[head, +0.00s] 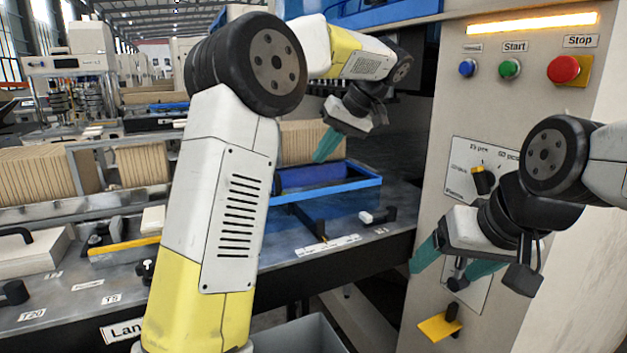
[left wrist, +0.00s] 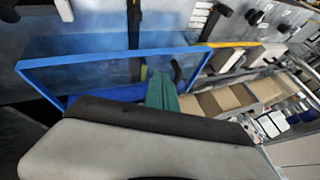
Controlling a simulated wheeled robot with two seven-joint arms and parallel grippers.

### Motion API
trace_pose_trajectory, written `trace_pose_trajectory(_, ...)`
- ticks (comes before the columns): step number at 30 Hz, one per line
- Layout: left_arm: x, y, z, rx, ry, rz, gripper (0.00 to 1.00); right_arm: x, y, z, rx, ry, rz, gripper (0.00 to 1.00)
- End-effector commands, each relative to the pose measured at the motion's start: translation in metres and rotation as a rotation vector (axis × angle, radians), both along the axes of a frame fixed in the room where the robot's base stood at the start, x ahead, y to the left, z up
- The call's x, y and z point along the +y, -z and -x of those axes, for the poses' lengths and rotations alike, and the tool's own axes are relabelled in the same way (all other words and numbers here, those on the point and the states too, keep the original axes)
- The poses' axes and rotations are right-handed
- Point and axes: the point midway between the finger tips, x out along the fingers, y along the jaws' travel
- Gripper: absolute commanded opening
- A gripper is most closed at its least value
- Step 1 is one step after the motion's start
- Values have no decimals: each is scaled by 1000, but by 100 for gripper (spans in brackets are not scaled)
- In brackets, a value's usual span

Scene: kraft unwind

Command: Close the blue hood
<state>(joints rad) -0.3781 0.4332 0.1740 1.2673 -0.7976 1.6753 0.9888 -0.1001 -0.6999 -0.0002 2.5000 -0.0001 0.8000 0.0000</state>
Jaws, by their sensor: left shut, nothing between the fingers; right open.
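The blue hood (head: 345,187), a blue frame with see-through bluish panels, stands on the machine bed in the middle of the head view. Its blue rim and panel also show in the left wrist view (left wrist: 110,52). My left gripper (head: 326,146) is shut and empty, its teal fingers just above the far side of the hood. In the left wrist view the teal fingers (left wrist: 162,92) are beside the blue rim; I cannot tell whether they touch it. My right gripper (head: 452,262) is open and empty in front of the control panel. My left arm hides part of the bed.
The control panel (head: 500,100) with blue, green and red buttons and a yellow-pointer dial rises at the right. Rows of brown boards (head: 135,165) stand on the bed at left. Another blue machine part (head: 375,14) is overhead. A grey bin (head: 300,337) is below.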

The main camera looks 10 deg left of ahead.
Motion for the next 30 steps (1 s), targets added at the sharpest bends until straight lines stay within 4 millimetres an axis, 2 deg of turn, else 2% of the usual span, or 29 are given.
trace_pose_trajectory(3,-8,2,-9,-16,-38,-26,0,0,0,0,0,0,0,76)
trace_pose_trajectory(8,-5,7,-13,-24,-55,-36,0,0,0,0,0,0,0,76)
trace_pose_trajectory(11,3,17,-15,-22,-55,-36,0,0,0,0,0,0,0,76)
trace_pose_trajectory(23,51,84,-28,-20,-54,-34,0,0,0,0,0,0,0,76)
trace_pose_trajectory(30,80,82,-15,-23,-54,-34,0,0,0,0,0,0,0,76)
